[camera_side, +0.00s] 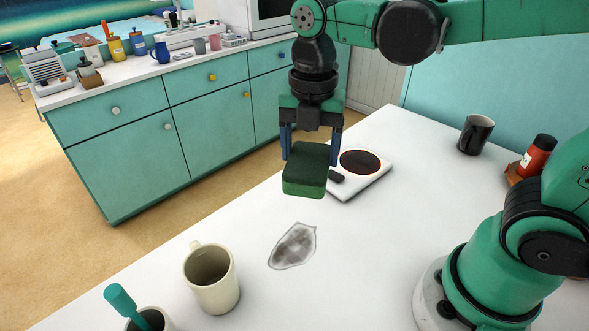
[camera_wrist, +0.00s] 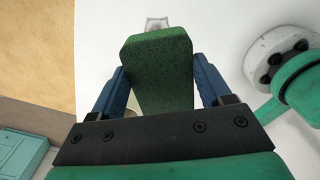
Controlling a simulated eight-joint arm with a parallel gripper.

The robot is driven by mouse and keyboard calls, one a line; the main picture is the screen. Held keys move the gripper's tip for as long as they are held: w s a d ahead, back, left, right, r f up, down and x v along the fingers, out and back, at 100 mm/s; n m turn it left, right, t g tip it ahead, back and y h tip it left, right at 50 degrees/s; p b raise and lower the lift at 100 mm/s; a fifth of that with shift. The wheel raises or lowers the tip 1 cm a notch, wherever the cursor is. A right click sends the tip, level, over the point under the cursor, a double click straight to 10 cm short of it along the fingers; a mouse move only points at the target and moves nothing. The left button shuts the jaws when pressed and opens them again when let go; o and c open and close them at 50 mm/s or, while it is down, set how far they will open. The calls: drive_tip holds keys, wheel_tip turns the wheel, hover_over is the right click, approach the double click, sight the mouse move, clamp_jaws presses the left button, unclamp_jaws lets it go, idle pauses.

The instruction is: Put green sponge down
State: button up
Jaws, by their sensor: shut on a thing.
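The green sponge (camera_side: 306,170) is a block with a dark green top and a lighter green lower part. It is held above the white table (camera_side: 380,230). My gripper (camera_side: 310,150) points down with its two blue fingers on either side of the sponge, shut on it. In the wrist view the sponge (camera_wrist: 158,75) sits between the blue fingers (camera_wrist: 160,90). The side view shows a grey smudged patch (camera_side: 293,247) on the table, below the sponge and toward the camera.
A hot plate (camera_side: 372,182) with a dark round top stands behind the sponge. A cream mug (camera_side: 212,290) and a cup with a teal-handled tool (camera_side: 120,300) are at the near left. A black mug (camera_side: 475,135) and a red bottle (camera_side: 537,157) stand at the right.

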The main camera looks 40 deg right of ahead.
drive_tip(key=s+d+r+m, duration=0.6)
drive_tip(key=s+d+m, duration=0.1)
drive_tip(key=s+d, duration=0.3)
drive_tip(key=f, duration=1.9)
drive_tip(key=shift+w+a+f, duration=0.2)
drive_tip(key=shift+w+f, duration=0.05)
drive_tip(key=o, duration=1.1)
